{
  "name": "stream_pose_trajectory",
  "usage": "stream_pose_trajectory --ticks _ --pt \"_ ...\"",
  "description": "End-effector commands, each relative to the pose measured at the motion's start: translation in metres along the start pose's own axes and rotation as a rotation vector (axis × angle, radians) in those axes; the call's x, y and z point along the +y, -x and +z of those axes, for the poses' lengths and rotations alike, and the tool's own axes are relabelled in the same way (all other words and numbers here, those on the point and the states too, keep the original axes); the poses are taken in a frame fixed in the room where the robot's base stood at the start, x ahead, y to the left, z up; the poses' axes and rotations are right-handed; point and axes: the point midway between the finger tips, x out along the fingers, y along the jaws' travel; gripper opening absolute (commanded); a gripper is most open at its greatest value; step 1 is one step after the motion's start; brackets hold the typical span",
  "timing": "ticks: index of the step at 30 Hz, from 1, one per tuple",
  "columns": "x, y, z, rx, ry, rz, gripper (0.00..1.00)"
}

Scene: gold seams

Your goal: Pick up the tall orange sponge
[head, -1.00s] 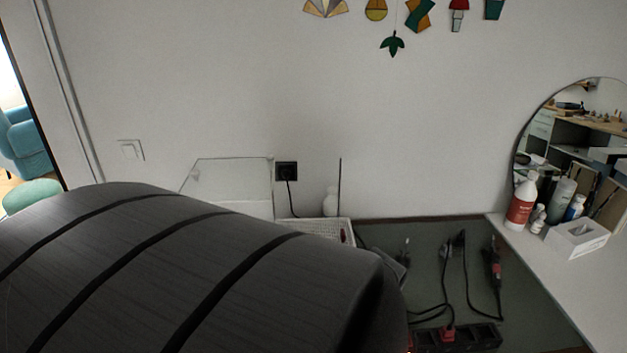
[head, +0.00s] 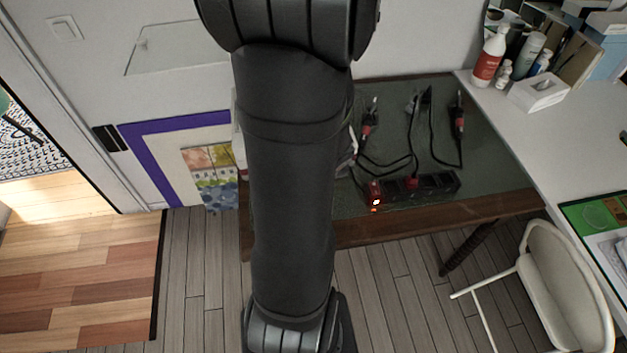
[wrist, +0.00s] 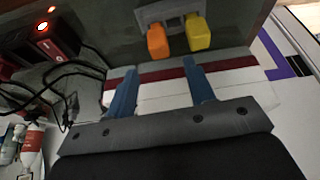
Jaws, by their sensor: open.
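In the wrist view an orange block (wrist: 157,42), which looks like the orange sponge, stands upright at a grey holder (wrist: 174,15). A yellow-orange block (wrist: 198,32) of similar size stands just to its right, a small gap apart. My gripper (wrist: 160,66) is open and empty, with its two blue fingers apart. In the picture, its tips are below the orange block and do not touch it; the exact distance cannot be told. In the head view my arm covers the middle, and neither the gripper nor the sponge shows.
A white item with a dark red band (wrist: 165,85) lies beneath the fingers. A power strip (head: 410,187) with a lit red switch and cables lies on the dark glass-topped table (head: 440,90). Bottles (head: 490,55) and a white tissue box (head: 538,92) stand on the white desk at right.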

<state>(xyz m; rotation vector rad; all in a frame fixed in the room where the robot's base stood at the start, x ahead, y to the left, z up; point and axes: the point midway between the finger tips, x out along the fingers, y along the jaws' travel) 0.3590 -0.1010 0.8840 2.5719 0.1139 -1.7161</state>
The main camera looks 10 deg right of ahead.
Motion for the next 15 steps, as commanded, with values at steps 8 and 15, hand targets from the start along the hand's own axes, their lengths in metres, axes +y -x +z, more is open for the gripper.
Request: stream_pose_trajectory --ticks 8,15 --pt "0.0 -0.01 0.001 -0.002 0.0 0.001 0.49" --pt "0.0 -0.024 0.004 -0.004 -0.002 0.001 0.49"
